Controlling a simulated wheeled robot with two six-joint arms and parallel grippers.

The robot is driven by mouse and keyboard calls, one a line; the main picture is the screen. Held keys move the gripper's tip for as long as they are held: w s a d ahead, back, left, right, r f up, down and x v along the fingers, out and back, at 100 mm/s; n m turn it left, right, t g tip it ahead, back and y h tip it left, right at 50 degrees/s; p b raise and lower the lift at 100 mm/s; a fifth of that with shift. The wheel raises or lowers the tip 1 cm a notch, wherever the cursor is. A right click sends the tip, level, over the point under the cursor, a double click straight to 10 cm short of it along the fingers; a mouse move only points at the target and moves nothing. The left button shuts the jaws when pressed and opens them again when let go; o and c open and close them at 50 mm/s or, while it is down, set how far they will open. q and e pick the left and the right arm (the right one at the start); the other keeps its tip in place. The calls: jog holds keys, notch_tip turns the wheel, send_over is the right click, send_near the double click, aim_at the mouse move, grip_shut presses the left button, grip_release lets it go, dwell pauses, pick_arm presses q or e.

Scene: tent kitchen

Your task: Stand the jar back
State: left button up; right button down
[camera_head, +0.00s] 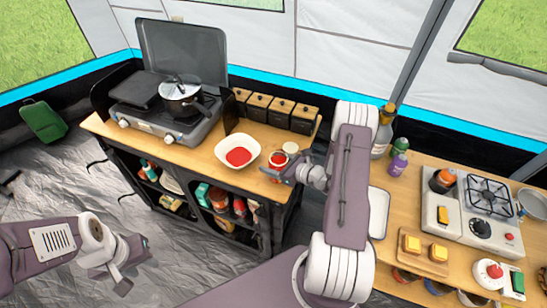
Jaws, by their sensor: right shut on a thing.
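A jar with red contents (277,160) is at the front right of the wooden counter, by the white bowl (226,142) with red sauce in it. My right gripper (288,172) is shut on the jar, and its fingers partly hide it. I cannot tell whether the jar touches the counter. A round white and red top (291,148) shows just behind the gripper. My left gripper (136,268) hangs low over the grey floor at the left, away from the counter, open and empty.
Several dark canisters (278,110) line the back. At the right, another counter (402,207) holds a hob (470,205), bottles and a board with toast (424,258).

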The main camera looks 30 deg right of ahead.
jog(key=shift+f, duration=0.15)
jog(key=shift+c, duration=1.4)
grip_release()
jog(key=shift+r, duration=0.25)
jog(key=shift+s+d, duration=0.2)
jog(key=shift+s, duration=0.15)
jog(key=b+v, duration=0.1)
jog(key=v, duration=1)
jog(key=shift+s, duration=0.15)
